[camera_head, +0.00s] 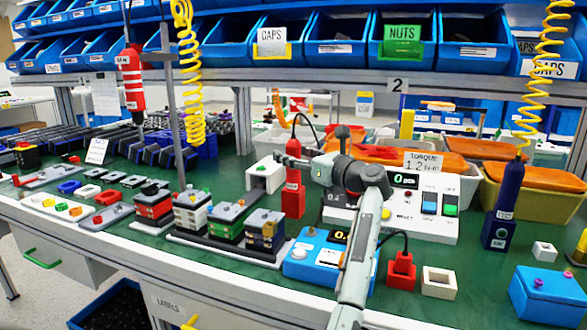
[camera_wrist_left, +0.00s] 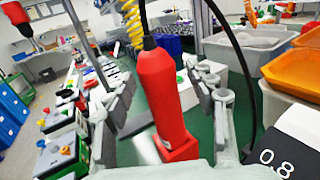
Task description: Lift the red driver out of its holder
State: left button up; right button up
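The red driver (camera_head: 293,180) stands upright left of the white torque unit, with a black cable from its top. In the left wrist view the driver (camera_wrist_left: 162,88) fills the middle, its lower end at a red square holder (camera_wrist_left: 181,149). My left gripper (camera_head: 302,157) is at the driver's upper part in the head view. In the wrist view its fingers (camera_wrist_left: 165,105) are open, one on each side of the driver, with gaps showing. The gripper hides part of the driver's top in the head view. My right gripper is not in view.
The white torque unit (camera_head: 447,213) stands close right of the driver, and a blue box with a display (camera_head: 312,262) is in front. A blue driver (camera_head: 507,192) stands further right. Another red tool (camera_head: 132,85) hangs at left. Yellow bins (camera_head: 527,200) are behind.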

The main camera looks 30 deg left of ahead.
pick_arm(q)
grip_shut()
jog(key=shift+r, duration=0.1)
dwell(0.3)
notch_tip(320, 180, up, 28)
jog(key=shift+b, duration=0.35)
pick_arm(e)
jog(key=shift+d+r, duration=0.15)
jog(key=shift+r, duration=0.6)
pick_arm(q)
jog(key=c, duration=0.6)
grip_release()
jog(key=shift+c, duration=0.2)
grip_shut()
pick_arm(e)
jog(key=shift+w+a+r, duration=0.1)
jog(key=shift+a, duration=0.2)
